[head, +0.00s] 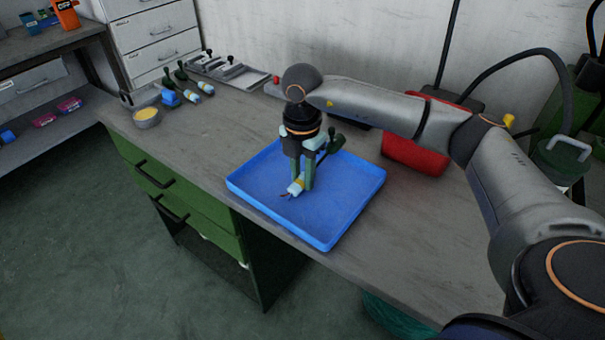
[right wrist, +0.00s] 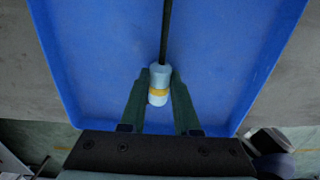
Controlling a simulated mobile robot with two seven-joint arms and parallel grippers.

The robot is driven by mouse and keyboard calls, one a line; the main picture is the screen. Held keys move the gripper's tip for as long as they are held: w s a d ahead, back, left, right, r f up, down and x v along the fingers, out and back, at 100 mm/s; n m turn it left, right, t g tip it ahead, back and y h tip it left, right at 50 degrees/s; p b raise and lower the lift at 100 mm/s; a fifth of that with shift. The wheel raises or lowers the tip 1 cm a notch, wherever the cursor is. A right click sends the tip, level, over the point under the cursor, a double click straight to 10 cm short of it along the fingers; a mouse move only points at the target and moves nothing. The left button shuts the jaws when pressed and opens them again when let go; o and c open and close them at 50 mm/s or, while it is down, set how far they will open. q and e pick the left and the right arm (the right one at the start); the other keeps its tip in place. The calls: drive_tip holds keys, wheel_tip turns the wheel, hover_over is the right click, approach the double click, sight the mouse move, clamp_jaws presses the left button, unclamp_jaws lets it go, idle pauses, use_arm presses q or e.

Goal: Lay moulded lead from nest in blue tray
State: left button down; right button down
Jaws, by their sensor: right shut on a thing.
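The moulded lead (head: 296,187) has a light blue body with a yellow band. My right gripper (head: 302,184) points down over the blue tray (head: 345,200), its fingers shut on the lead's body. In the right wrist view the lead (right wrist: 159,78) sits between the two green fingertips (right wrist: 160,88), and a black cable runs from it to the top of the picture. The lead is low over the tray floor; I cannot tell whether it touches. I cannot make out an empty nest for certain. My left gripper is out of view.
A grey fixture (head: 225,72) with black knobs stands at the back of the bench, with other blue-and-yellow leads (head: 205,87) before it. A red bin (head: 415,150) stands right behind the tray. The tray's right part is bare.

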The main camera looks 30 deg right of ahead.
drive_tip(key=c, duration=0.6)
unclamp_jaws()
drive_tip(key=shift+o, duration=0.2)
wheel_tip(320, 180, up, 12)
drive_tip(key=p, duration=0.1)
drive_tip(key=shift+r, duration=0.2)
drive_tip(key=shift+s+a+f, duration=0.1)
